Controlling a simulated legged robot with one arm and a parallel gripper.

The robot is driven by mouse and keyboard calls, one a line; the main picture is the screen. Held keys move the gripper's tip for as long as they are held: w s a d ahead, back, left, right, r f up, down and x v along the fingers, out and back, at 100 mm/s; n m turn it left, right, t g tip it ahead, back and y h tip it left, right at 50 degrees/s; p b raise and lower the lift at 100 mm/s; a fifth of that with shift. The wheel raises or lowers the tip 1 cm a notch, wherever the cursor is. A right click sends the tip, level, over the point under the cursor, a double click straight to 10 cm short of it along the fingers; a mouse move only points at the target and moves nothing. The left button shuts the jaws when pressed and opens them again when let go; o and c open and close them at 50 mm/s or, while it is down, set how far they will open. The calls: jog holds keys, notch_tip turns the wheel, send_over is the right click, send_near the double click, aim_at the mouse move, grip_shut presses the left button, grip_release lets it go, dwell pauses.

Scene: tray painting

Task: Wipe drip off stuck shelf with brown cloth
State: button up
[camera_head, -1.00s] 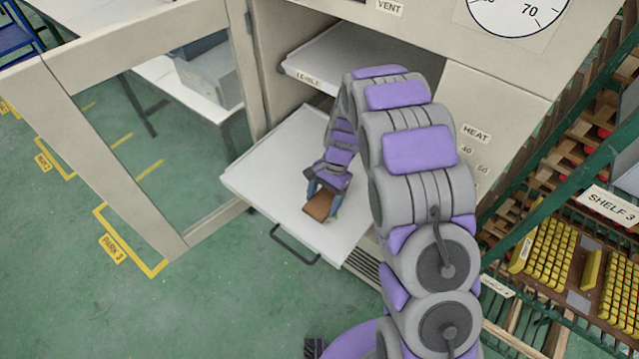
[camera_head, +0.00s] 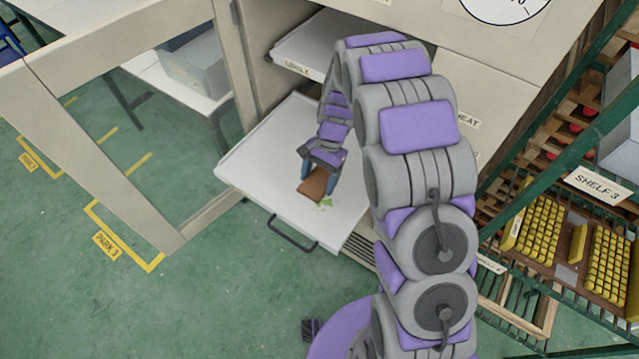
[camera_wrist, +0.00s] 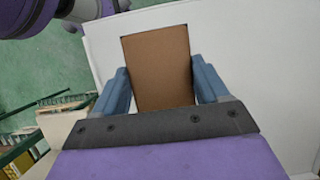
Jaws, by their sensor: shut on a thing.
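The pulled-out white shelf (camera_head: 262,152) projects from the open cabinet, with a dark handle at its front edge. A small green drip (camera_head: 325,204) shows on it, near the front right. My gripper (camera_head: 318,178) is shut on the brown cloth (camera_head: 313,187), which is folded flat into a block. The cloth is over the shelf, just left of the drip. In the wrist view the cloth (camera_wrist: 158,70) sits between two blue fingers, with the white shelf (camera_wrist: 250,60) behind it. The drip cannot be seen in the wrist view. Whether the cloth touches the shelf is unclear.
An open glazed door (camera_head: 110,165) stands left of the shelf. Another shelf (camera_head: 320,48) sits above it inside the cabinet. A green rack with yellow pieces (camera_head: 540,235) stands at the right.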

jog(key=shift+r+p, duration=0.2)
jog(key=shift+p, duration=0.55)
jog(key=shift+r+p, duration=0.1)
jog(key=shift+p, duration=0.9)
